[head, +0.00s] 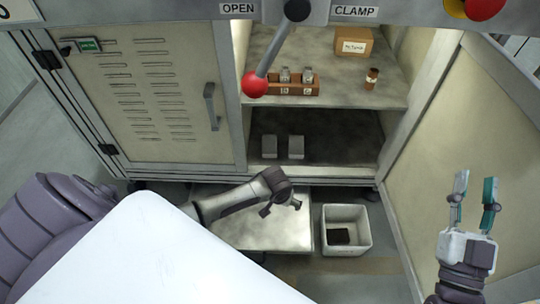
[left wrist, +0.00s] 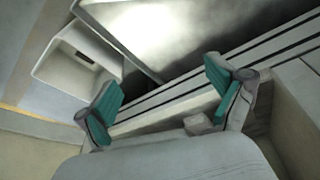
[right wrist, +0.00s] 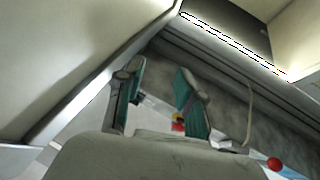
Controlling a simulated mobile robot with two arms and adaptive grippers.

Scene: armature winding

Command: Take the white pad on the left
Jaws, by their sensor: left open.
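Two small pale grey-white pads stand side by side on the cabinet's lower shelf in the head view: the left pad (head: 269,146) and the right pad (head: 296,147). My left gripper (head: 281,205) is in front of and below that shelf, apart from both pads. In the left wrist view its teal fingers (left wrist: 165,105) are spread. A small pale block (left wrist: 198,124) shows near one finger there; I cannot tell whether it is a pad. My right gripper (head: 474,192) is raised at the right, open and empty. Its spread fingers also show in the right wrist view (right wrist: 155,95).
A white bin (head: 345,222) with a dark item inside stands on the floor beside a low metal plate (head: 260,232). The upper shelf (head: 340,90) holds a cardboard box, a brown bottle and a small rack. A red-knobbed lever (head: 255,84) hangs in front. The cabinet's left door (head: 160,95) is closed.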

